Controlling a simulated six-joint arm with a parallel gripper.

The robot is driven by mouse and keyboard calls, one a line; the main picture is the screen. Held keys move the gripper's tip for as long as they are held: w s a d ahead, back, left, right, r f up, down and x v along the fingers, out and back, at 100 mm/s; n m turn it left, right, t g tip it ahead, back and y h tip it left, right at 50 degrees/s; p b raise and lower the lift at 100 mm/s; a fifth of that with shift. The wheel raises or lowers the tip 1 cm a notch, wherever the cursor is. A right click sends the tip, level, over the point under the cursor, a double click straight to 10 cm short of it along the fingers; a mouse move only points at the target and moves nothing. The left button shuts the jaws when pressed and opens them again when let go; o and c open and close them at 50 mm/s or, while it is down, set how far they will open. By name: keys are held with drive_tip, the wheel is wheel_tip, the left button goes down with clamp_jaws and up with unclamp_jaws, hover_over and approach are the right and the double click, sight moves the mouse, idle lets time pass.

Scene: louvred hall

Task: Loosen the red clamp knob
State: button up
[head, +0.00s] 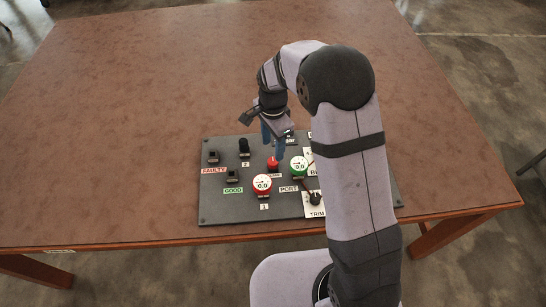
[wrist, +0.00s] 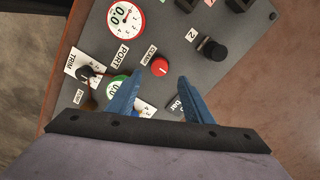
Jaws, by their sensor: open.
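The red clamp knob (head: 272,163) sits on a dark panel (head: 225,209) lying on the table. In the wrist view the round red knob (wrist: 160,67) has a small light mark on its top and a white label beside it. My gripper (head: 274,143) points down just above the knob. In the wrist view its two blue fingers (wrist: 160,80) are apart, with the knob showing between and slightly beyond their tips. I see nothing held between them. My arm hides the right part of the panel in the head view.
A red-rimmed gauge (head: 262,184) and a green-rimmed gauge (head: 298,164) stand close to the knob. A black knob (head: 244,147) and black switches (head: 213,156) are to the left. A trim knob (head: 315,198) is at lower right. The brown table (head: 130,110) is clear around the panel.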

sight(273, 161)
drive_tip(key=shift+f+p, duration=0.85)
drive_tip(key=shift+f, duration=2.7)
drive_tip(key=c, duration=1.1)
